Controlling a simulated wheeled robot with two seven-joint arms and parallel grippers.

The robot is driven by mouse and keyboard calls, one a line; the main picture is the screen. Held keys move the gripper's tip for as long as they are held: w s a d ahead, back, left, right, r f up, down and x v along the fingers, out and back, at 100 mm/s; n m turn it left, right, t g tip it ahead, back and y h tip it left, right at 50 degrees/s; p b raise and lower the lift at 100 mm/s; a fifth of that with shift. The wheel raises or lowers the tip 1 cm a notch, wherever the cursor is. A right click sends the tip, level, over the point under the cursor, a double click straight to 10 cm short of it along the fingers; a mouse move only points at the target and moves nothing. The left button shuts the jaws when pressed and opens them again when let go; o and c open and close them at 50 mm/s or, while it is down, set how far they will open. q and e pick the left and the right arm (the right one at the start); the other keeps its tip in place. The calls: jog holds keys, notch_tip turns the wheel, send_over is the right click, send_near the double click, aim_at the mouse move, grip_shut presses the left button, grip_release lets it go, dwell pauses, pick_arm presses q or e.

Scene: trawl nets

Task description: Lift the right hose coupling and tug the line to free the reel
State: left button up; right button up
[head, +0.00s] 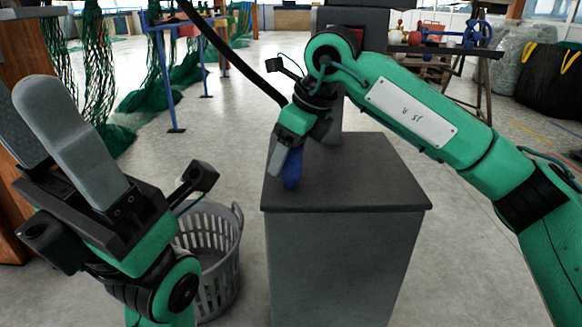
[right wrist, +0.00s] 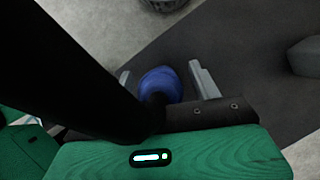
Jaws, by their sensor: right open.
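A blue piece (head: 291,170), apparently the hose coupling, stands at the dark top of a grey cabinet (head: 340,190). My right gripper (head: 279,170) reaches down to it from above. In the right wrist view the blue piece (right wrist: 160,84) lies between the two separated fingers of my right gripper (right wrist: 159,72), with gaps visible on both sides. A black line (head: 235,58) slants down from the top toward my right gripper; its lower end is hidden there. My left gripper (head: 22,98) is empty at the left, its fingers apart and pointing up. I cannot make out a reel for certain.
A grey slatted basket (head: 225,262) stands on the floor left of the cabinet. Green nets (head: 165,85) hang on blue stands behind at left. A bench (head: 450,50) with floats and black bundles (head: 550,85) are at the back right. Floor right of the cabinet is clear.

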jog(key=shift+w+a+f, duration=0.1)
jog(key=shift+f, duration=0.3)
jog(key=shift+c, duration=0.2)
jog(key=shift+r, duration=0.1)
jog(key=c, duration=1.3)
jog(key=shift+r, duration=0.2)
